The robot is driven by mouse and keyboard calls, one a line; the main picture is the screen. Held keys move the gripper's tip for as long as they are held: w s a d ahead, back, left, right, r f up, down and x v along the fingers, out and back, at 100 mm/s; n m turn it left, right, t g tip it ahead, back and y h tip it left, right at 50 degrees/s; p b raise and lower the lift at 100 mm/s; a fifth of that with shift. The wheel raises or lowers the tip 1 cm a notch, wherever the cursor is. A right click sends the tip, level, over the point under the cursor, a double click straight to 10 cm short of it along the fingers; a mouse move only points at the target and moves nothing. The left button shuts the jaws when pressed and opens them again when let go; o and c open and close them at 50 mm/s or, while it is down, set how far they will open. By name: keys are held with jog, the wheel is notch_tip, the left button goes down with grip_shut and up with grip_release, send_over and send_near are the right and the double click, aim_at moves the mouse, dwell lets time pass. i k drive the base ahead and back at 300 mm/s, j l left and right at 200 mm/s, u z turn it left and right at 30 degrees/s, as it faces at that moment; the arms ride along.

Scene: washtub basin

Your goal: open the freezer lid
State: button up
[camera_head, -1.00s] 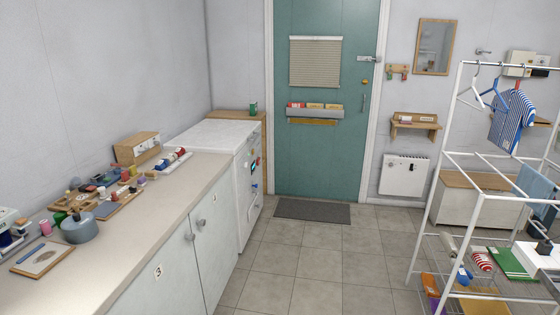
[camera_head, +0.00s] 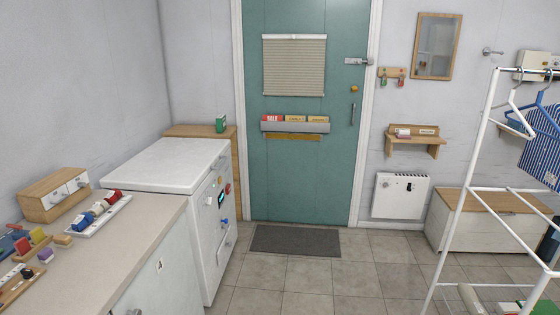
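The freezer is a white chest (camera_head: 203,250) standing past the end of the counter, at the left of the view. Its white lid (camera_head: 168,163) lies flat and looks shut. The front of the freezer faces right and carries a small lit display, a red knob, blue parts and a handle-like bar low down. I cannot tell which part, if any, holds the lid. My gripper is not in view.
The counter (camera_head: 110,245) at left holds a wooden drawer box (camera_head: 58,193) and a white rack of coloured items (camera_head: 98,215). A white drying rack (camera_head: 455,215) stands at right. The tiled floor (camera_head: 310,280) between is clear, with a grey mat (camera_head: 295,240) before the green door (camera_head: 300,180).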

aim_at(174, 166)
jog(key=i+l+u, duration=0.1)
jog(key=i+u, duration=0.15)
jog(key=i, duration=1.2)
jog(key=i+j+u, duration=0.1)
jog(key=i+u, duration=0.2)
jog(key=i, duration=1.25)
jog(key=i+j, duration=0.25)
jog(key=i, duration=0.15)
